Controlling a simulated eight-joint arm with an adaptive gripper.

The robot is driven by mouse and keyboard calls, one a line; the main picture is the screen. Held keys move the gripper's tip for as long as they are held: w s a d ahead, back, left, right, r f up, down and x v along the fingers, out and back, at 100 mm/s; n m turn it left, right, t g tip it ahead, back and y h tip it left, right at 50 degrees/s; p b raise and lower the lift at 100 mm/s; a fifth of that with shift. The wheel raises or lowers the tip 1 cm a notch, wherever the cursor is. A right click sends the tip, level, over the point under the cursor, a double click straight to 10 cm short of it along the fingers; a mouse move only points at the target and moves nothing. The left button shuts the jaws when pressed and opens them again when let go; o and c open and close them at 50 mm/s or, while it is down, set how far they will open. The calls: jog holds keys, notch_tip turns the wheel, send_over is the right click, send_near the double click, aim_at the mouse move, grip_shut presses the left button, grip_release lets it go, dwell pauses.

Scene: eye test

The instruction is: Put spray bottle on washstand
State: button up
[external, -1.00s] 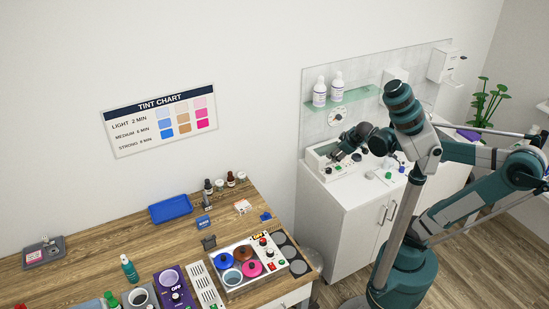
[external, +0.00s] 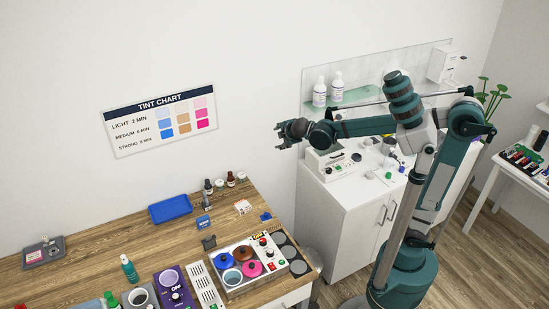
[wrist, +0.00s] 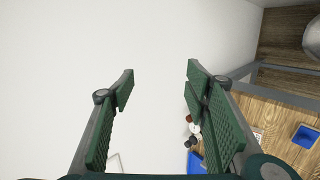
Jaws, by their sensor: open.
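A small teal-green bottle (external: 129,269) stands upright on the wooden table at the front left in the external view. It may be the spray bottle, but its top is too small to be sure. The washstand (external: 343,214) is the white cabinet with a tiled splashback at the right, and several small items are on its top. My gripper (external: 281,135) is open and empty in the air, left of the washstand and in front of the wall. In the wrist view its two green fingers (wrist: 160,70) are spread apart with only wall between them.
The wooden table (external: 105,252) holds a blue tray (external: 170,209), dark bottles (external: 208,187), a purple device (external: 172,289) and a warmer with coloured pots (external: 247,265). White bottles (external: 319,92) stand on a glass shelf above the washstand. A second table (external: 520,167) is at the right.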

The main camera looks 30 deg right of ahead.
aim_at(127, 263)
jog(key=w+a+n+t, duration=0.1)
jog(key=w+a+n, duration=0.15)
jog(key=a, duration=0.85)
jog(key=w+a+n+t, duration=0.1)
jog(key=a+n, duration=0.3)
jog(key=a, duration=0.7)
jog(key=s+a+f+n+t+y, duration=0.1)
jog(key=s+a+n, duration=0.15)
jog(key=a, duration=0.95)
jog(key=s+a+n+t+y, duration=0.15)
jog(key=a+n, duration=0.25)
jog(key=a, duration=0.7)
jog(key=s+a+f+n+y, duration=0.2)
jog(key=s+a+f+n, duration=0.1)
jog(key=s+a, duration=0.7)
jog(key=s+a+f+n+t+y, duration=0.1)
jog(key=s+a+f+n+y, duration=0.1)
jog(key=s+a, duration=0.7)
jog(key=s+a+f+n+y, duration=0.2)
jog(key=s+a+f+n, duration=0.3)
jog(key=s+a, duration=0.5)
jog(key=a+n, duration=0.1)
jog(key=a, duration=0.8)
jog(key=shift+s+y+p, duration=0.3)
jog(key=shift+y, duration=0.05)
jog(key=shift+f+t, duration=0.1)
jog(key=shift+t, duration=0.15)
